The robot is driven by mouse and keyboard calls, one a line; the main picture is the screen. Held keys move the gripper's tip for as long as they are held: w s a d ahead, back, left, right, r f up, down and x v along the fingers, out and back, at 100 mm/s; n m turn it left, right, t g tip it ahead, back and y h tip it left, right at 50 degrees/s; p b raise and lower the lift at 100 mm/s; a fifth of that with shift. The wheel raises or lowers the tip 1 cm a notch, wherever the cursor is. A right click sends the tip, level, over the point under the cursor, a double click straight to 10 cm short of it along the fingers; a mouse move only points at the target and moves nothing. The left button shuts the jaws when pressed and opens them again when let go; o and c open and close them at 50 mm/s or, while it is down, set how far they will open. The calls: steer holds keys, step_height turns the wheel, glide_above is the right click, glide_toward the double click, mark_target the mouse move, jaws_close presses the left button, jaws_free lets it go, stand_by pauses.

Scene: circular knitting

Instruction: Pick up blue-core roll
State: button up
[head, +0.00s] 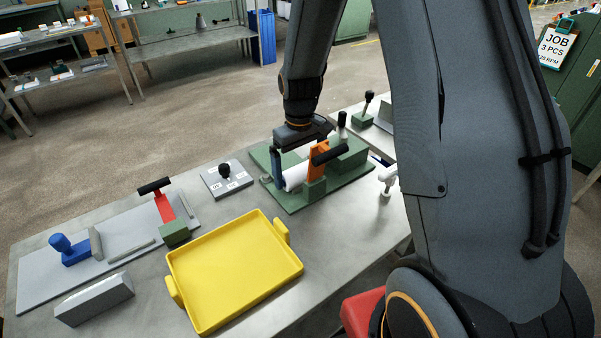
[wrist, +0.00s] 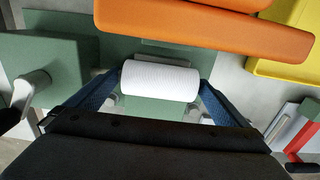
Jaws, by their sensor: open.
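A white roll (head: 295,177) sits on the green fixture (head: 309,198), partly behind an orange clamp (head: 317,160) with a black handle. In the wrist view the roll (wrist: 160,81) lies crosswise between my blue fingers. No blue core shows, as its ends are hidden by the fingers. My gripper (head: 298,162) points down over the fixture from behind. In the wrist view my gripper (wrist: 155,86) is open, with one finger near each end of the roll; I cannot tell whether they touch it.
The orange clamp (wrist: 215,25) stands close beside the roll. A yellow tray (head: 235,270) lies in front. A grey block with a black knob (head: 227,180) is left of the fixture. A grey board with red and blue parts (head: 40,280) lies at far left.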

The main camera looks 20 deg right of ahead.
steer(key=shift+f, duration=0.5)
steer(key=c, duration=1)
steer(key=shift+r, duration=0.1)
